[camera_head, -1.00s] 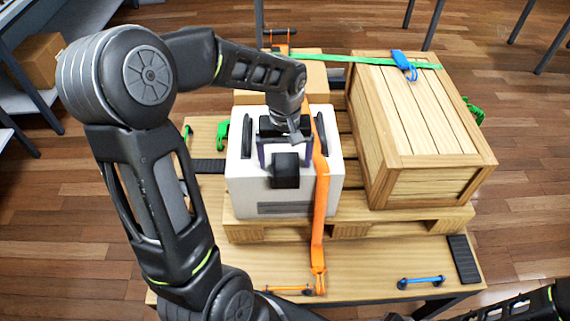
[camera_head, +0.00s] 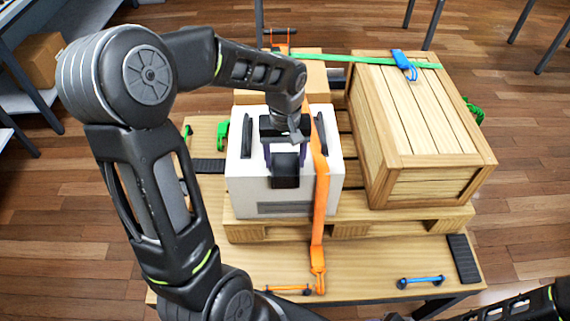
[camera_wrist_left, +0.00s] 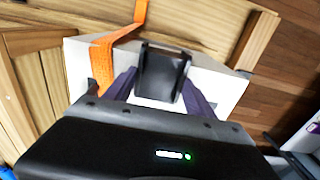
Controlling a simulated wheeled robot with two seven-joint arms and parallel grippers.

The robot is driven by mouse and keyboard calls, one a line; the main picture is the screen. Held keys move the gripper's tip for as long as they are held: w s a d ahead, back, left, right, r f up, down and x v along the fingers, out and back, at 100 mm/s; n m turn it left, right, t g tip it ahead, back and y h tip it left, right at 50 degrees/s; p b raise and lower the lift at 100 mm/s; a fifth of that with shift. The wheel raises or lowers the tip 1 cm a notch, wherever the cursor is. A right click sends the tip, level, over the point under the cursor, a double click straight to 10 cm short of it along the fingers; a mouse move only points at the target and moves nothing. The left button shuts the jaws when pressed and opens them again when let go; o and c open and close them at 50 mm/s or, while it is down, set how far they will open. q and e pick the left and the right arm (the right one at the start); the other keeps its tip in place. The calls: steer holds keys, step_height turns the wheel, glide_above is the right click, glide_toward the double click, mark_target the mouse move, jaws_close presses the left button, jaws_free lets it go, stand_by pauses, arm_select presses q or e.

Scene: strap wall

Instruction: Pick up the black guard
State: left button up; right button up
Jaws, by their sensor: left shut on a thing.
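The black guard (camera_head: 286,178) is a small dark angled piece at the top front edge of the white box (camera_head: 255,190). It also shows in the left wrist view (camera_wrist_left: 163,76), between two dark purple fingers. My left gripper (camera_head: 285,160) reaches down over the white box and is shut on the guard. I cannot tell whether the guard still touches the box. My right gripper is not in view; only part of that arm shows at the lower right.
An orange strap (camera_head: 320,200) runs down the box just right of the guard. A wooden crate (camera_head: 425,120) with a green strap (camera_head: 425,65) stands to the right on the pallet (camera_head: 400,218). A cardboard box (camera_head: 310,72) is behind. Black strips lie on the table (camera_head: 380,265).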

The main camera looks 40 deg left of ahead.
mark_target(285, 165)
arm_select(q)
steer(key=shift+c, duration=0.7)
steer(key=shift+r, duration=0.25)
step_height(285, 165, up, 10)
steer(key=b, duration=0.1)
steer(key=shift+f, duration=0.2)
